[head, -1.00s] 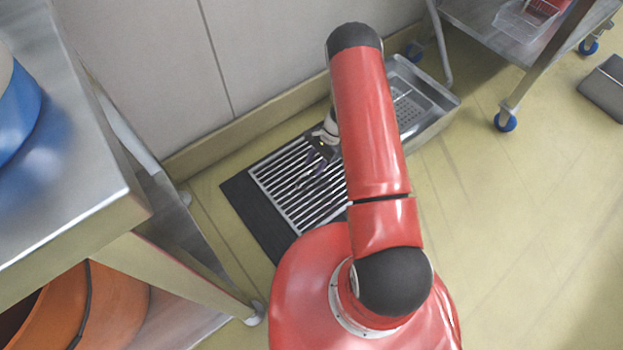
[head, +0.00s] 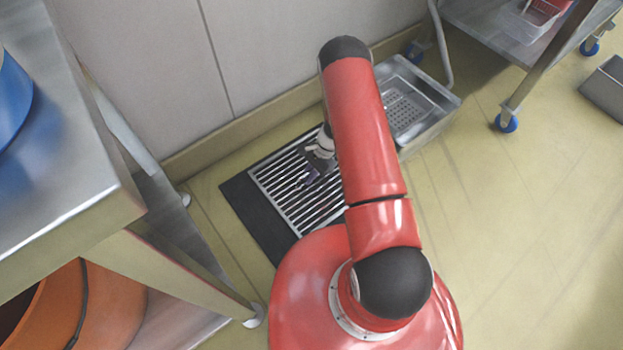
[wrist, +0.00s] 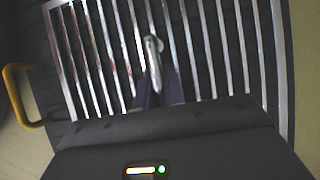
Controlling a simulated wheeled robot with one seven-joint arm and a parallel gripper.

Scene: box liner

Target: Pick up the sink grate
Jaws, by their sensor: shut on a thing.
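The sink grate (head: 285,196) is a rack of pale metal bars at the base of the wall in the head view, with a dark strip along its left side. It also fills much of the wrist view (wrist: 92,60), with dark between its bars. My gripper (head: 309,183) is down at the middle of the grate, its purple-grey fingers pointing at the bars. In the wrist view my gripper (wrist: 154,88) is shut on the grate at a bar. The fingers hide the exact contact. I cannot tell whether the grate is lifted at all.
A steel basin (head: 435,118) with a perforated bottom stands just right of the grate. A steel table (head: 75,150) is at the left, with an orange drum (head: 110,305) below. A wheeled steel cart (head: 490,28) stands at upper right.

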